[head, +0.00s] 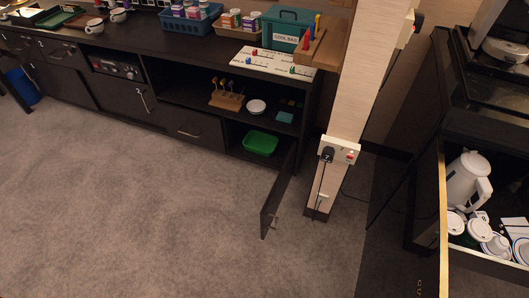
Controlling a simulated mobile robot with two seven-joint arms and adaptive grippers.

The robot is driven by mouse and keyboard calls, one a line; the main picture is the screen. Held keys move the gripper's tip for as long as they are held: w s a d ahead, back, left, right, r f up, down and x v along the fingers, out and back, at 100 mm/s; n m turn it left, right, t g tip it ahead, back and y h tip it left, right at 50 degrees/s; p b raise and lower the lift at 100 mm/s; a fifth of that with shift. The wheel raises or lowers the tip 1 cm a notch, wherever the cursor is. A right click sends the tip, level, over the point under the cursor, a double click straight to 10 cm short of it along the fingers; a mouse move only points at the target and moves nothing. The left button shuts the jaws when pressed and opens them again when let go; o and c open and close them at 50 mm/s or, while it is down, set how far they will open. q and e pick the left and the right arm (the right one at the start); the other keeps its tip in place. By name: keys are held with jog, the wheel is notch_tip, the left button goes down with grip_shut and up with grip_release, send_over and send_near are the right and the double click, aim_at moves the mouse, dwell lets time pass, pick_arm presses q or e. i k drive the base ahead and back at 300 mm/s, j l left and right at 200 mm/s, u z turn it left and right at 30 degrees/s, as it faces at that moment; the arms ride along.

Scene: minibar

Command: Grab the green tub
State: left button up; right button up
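The green tub (261,143) is a bright green, shallow open container. It sits in the low compartment at the right end of the long dark cabinet (190,79), close to the floor. The compartment's dark door (277,200) is swung open toward the front right, and the tub's front shows clear of it. Neither of my grippers is in view.
Above the tub, a shelf holds a wooden rack (227,100) and a white bowl (256,106). A pillar with a socket (340,150) stands to the right. An open drawer with a white kettle (466,181) is at far right. The carpet (150,210) in front is clear.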

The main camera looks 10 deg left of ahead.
aim_at(262, 143)
jog(key=i+j+z, duration=0.1)
jog(key=z, duration=0.35)
jog(key=i+j+z, duration=0.1)
jog(key=j+z, duration=0.15)
jog(key=z, duration=0.25)
jog(key=i+j+z, duration=0.35)
jog(key=j, duration=1.35)
jog(key=j+z, duration=0.35)
jog(key=j, duration=1.4)
